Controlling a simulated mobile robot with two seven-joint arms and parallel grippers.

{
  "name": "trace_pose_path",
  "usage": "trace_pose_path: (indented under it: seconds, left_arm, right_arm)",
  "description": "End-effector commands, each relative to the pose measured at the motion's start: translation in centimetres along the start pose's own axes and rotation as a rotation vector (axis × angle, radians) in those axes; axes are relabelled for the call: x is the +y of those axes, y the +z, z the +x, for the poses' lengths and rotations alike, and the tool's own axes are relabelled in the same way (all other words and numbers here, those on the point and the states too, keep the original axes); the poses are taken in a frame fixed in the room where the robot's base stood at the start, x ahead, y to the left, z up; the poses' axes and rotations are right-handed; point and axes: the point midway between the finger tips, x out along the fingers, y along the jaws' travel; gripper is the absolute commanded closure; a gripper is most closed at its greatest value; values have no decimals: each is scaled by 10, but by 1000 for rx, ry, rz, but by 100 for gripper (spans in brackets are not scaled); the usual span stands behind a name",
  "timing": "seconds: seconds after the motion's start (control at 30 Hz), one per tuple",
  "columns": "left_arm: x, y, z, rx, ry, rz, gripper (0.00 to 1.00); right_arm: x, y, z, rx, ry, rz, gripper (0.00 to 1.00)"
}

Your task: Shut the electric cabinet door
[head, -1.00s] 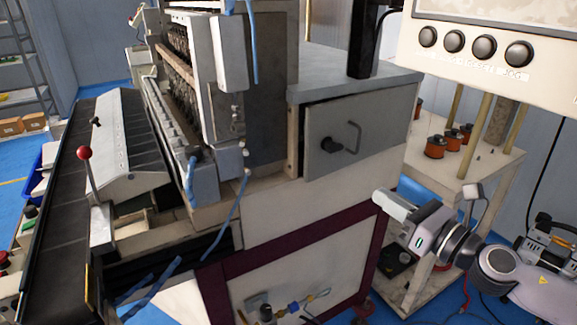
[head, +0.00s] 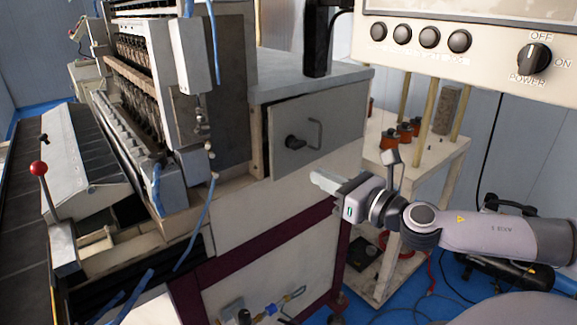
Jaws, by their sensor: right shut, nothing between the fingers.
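The electric cabinet door (head: 338,122) is a flat grey panel on the front of the winder's cabinet. It carries a dark knob (head: 293,142) and a thin bent handle (head: 318,134). A dark line shows along its left and top edges, but I cannot tell how far it stands out from the frame. My right gripper (head: 322,180) comes in from the right with its fingers together and empty. In the picture its fingertips lie just below the door's lower edge; contact cannot be told. My left gripper is not in view.
A control box (head: 463,30) with several dark knobs hangs at upper right. Behind my right arm stands a pale stand (head: 440,165) with orange-copper spools. Blue hoses hang over the winder at left. A conveyor (head: 25,215) runs at far left. Cables lie on the blue floor.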

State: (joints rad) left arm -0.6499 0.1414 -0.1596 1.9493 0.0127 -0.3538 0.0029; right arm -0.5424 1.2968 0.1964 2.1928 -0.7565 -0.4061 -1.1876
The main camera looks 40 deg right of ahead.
Motion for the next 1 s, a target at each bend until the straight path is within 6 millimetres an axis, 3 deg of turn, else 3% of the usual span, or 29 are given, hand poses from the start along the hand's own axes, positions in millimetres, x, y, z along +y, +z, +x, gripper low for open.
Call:
trace_pose_path:
  seconds: [0.13, 1.0]
  left_arm:
    - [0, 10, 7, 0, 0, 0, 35]
    - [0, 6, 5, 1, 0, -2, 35]
  right_arm:
    - [-2, -1, 11, -2, -3, -9, 100]
    - [-4, 3, 44, -2, -11, 0, 100]
